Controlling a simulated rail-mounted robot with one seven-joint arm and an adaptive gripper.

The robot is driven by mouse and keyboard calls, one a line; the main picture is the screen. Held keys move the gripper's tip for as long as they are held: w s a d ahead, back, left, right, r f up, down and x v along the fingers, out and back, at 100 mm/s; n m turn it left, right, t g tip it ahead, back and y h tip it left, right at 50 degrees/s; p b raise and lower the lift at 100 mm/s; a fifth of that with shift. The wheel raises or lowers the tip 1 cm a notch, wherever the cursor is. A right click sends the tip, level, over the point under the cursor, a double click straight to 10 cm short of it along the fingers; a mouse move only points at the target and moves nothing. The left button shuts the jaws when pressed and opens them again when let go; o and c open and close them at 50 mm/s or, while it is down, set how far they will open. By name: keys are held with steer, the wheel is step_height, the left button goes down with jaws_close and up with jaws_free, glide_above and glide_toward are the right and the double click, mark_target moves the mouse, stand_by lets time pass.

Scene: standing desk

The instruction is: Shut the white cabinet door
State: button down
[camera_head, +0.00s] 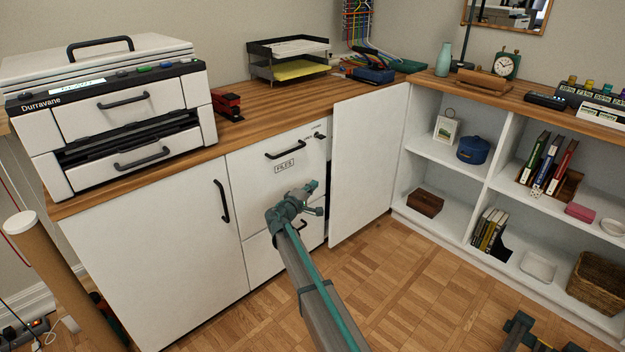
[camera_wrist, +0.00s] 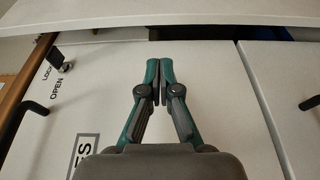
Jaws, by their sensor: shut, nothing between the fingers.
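The white cabinet door (camera_head: 368,160) stands ajar at the right end of the cabinet row, with a dark gap along its left edge. In the wrist view a white panel across the top (camera_wrist: 150,17) looks like this door, seen near its edge. My gripper (camera_head: 315,186) is shut and empty, in front of the white drawers, left of the door. In the wrist view its closed fingertips (camera_wrist: 159,62) point toward the door and look apart from it; the exact distance is hard to tell.
The top drawer (camera_head: 262,150) has a black handle, a FILES label and a lock knob. A printer (camera_head: 120,110) and paper trays (camera_head: 290,58) stand on the wooden counter. An open white shelf unit (camera_head: 480,180) stands at right. Parquet floor before the door is free.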

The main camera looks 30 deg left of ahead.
steer(key=w+b, duration=0.1)
steer(key=w, duration=0.3)
steer(key=w+b, duration=0.2)
steer(key=w, duration=0.3)
steer(key=shift+w+d+f, duration=0.15)
steer(key=shift+w, duration=0.4)
steer(key=shift+d, duration=0.15)
